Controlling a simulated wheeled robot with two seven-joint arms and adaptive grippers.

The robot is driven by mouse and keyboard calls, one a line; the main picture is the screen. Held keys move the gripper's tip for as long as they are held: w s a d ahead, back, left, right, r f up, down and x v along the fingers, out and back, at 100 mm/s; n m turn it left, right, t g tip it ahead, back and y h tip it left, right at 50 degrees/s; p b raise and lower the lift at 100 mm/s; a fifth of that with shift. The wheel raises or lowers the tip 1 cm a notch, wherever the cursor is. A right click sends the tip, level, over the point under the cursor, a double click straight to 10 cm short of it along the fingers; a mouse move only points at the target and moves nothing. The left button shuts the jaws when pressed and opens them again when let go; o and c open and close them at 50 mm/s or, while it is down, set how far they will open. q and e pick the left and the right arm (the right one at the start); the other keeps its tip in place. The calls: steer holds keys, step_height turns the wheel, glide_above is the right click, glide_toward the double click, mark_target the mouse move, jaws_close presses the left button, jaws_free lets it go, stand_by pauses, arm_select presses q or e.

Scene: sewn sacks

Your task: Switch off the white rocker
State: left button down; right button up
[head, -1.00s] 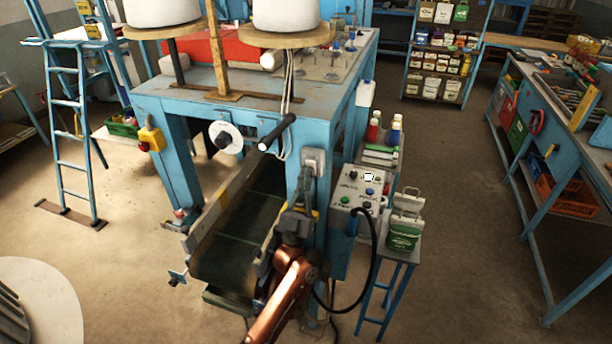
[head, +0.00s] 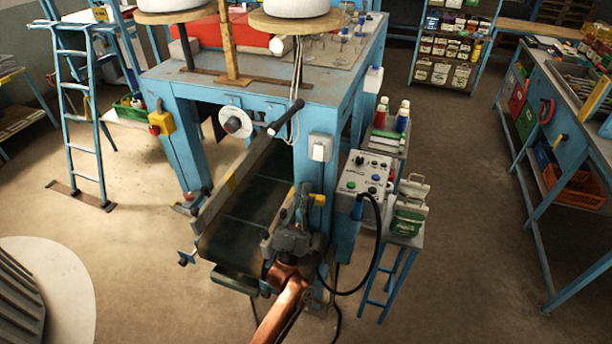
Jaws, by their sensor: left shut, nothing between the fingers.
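The white rocker (head: 320,147) is a pale, squarish switch on the front of the blue post (head: 311,177), at the right of the machine. Its face is too small to tell which way it is tilted. My left gripper (head: 304,190) is shut and empty. It shows below the rocker in the picture, in front of the blue post, with a visible gap between its fingertips and the rocker. My copper-coloured left arm comes up from the bottom edge. My right gripper is not in view.
A grey control box (head: 364,173) with coloured buttons stands right of the post, with a black cable (head: 379,240) looping down. A green-labelled sack (head: 407,221) stands beside it. A dark conveyor (head: 243,222) lies left of the post. A black-ended bar (head: 284,119) juts out left of the rocker.

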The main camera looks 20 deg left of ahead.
arm_select(q)
steer(key=shift+s+f, duration=0.35)
steer(key=shift+s, duration=0.2)
steer(key=shift+s+f, duration=0.3)
steer(key=shift+s, duration=0.25)
steer(key=shift+s, duration=0.1)
